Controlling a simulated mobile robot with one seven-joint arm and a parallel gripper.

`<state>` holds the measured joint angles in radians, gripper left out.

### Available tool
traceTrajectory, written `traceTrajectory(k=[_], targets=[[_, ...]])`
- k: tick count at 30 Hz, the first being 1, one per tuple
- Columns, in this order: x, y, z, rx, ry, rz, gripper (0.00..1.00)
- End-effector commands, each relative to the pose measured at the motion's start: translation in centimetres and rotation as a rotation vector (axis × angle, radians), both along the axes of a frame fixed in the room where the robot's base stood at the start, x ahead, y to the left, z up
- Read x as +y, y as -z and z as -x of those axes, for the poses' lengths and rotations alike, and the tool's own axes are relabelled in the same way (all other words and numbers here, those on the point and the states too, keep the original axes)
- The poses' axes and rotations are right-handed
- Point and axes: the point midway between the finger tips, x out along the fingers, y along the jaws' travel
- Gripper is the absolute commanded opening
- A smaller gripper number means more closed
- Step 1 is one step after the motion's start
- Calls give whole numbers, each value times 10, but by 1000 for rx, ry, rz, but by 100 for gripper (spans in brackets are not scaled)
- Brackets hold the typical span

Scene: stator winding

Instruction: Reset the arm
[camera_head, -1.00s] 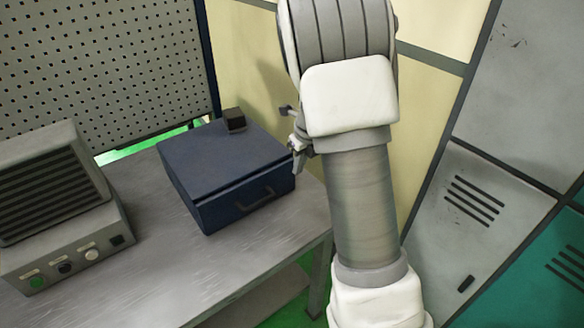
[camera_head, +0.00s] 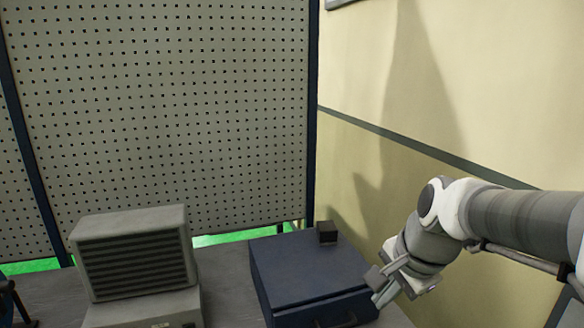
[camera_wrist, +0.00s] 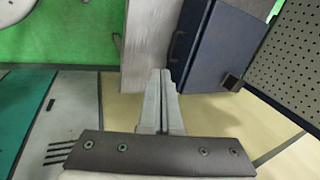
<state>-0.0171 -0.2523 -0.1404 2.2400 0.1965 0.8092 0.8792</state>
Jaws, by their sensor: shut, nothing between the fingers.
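My gripper (camera_head: 384,296) is at the lower right of the head view, by the right side of the blue box (camera_head: 305,268). In the wrist view, my gripper (camera_wrist: 162,74) shows its two fingers together, with nothing between them. The blue box (camera_wrist: 208,45) is beyond the fingertips in that view, with its handle at its left side. I cannot tell the exact gap between the fingers and the box.
A small dark block (camera_head: 327,233) sits on the box's far edge. A grey vented unit (camera_head: 135,255) stands on the bench (camera_head: 232,290) to the left. A perforated panel (camera_head: 170,110) rises behind. A yellow wall (camera_head: 450,100) is close on the right.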

Motion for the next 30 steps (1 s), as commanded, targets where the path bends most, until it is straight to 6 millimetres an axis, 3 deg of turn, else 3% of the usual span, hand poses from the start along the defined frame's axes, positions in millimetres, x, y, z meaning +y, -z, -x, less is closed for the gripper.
traceTrajectory(k=[6, 13, 19, 30], targets=[[10, -19, 60, -113, -464, 243, 0], [12, -21, 105, -173, -845, 488, 0], [11, -19, 120, -182, -979, 580, 0], [11, -19, 120, -182, -983, 583, 0]])
